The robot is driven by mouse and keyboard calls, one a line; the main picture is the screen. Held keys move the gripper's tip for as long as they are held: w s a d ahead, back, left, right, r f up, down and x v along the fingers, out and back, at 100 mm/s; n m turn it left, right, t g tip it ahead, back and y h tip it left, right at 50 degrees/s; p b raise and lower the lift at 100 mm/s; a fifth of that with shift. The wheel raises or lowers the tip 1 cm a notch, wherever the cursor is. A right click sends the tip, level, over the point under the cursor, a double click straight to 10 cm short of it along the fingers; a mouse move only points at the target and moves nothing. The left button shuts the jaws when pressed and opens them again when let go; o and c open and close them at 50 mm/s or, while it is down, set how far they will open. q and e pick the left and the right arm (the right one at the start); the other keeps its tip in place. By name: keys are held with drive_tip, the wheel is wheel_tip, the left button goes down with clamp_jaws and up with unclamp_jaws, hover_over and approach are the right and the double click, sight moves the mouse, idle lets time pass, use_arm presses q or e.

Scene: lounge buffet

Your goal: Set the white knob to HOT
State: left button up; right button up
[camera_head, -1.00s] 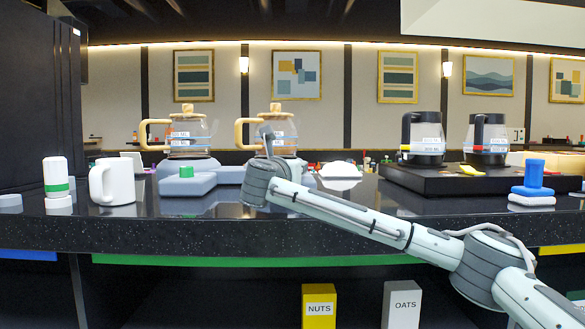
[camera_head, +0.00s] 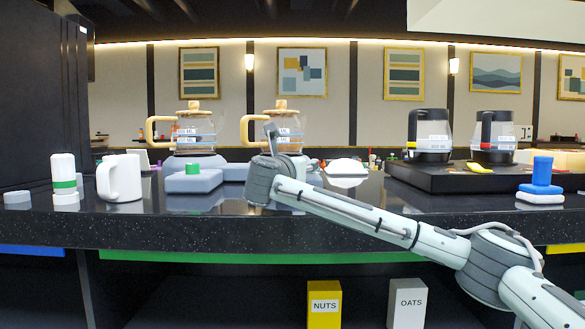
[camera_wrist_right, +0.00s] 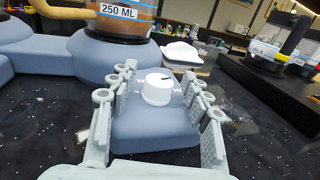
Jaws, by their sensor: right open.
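The white knob (camera_wrist_right: 158,87) sits on a blue-grey base (camera_wrist_right: 155,128) in the right wrist view. It has a short dark mark on its top, toward the upper right. Pale letters beside it on the base are too small and partly covered to read. My right gripper (camera_wrist_right: 161,73) is open, with its fingers on either side of the knob and base; whether they touch is unclear. In the head view my right wrist (camera_head: 264,180) is in front of the dispenser and hides the knob. My left gripper is not in view.
Behind the knob stands a glass pot (camera_head: 283,130) with a wooden handle. Another pot (camera_head: 194,130), a base with a green button (camera_head: 193,168), and a white mug (camera_head: 122,178) are to the left. Black-handled jugs (camera_head: 432,140) stand on a dark warmer to the right.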

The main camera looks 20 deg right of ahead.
drive_tip(key=v, duration=1.1)
drive_tip(key=shift+s, duration=0.1)
drive_tip(key=shift+f, duration=0.1)
